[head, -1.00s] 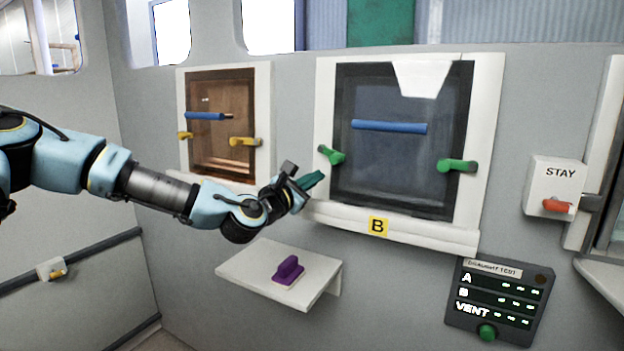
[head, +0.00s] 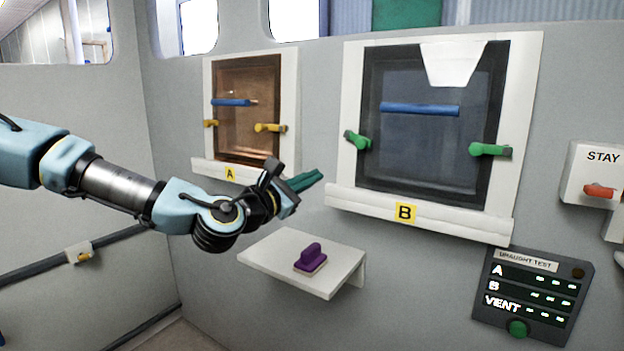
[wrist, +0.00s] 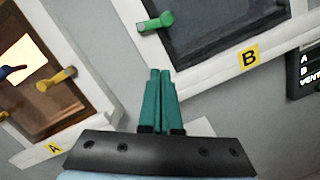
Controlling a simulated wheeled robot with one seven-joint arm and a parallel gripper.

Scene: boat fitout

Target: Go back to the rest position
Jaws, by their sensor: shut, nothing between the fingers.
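My gripper (head: 306,181) has green fingers and is shut and empty. In the head view it hangs in free air in front of the wall, between window A (head: 247,110) and window B (head: 428,125), above a small white shelf. In the wrist view the closed fingers (wrist: 160,100) point between the two window frames, touching nothing. Window B has two green latches (head: 490,150) and a blue bar (head: 420,109). Window A has yellow latches (head: 270,128) and a blue bar (head: 231,102).
A purple-handled block (head: 310,258) sits on the white shelf (head: 270,262) below my gripper. A dark draught test panel (head: 530,300) with a green knob is at lower right. A STAY box (head: 598,175) with an orange-red lever is at the right edge.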

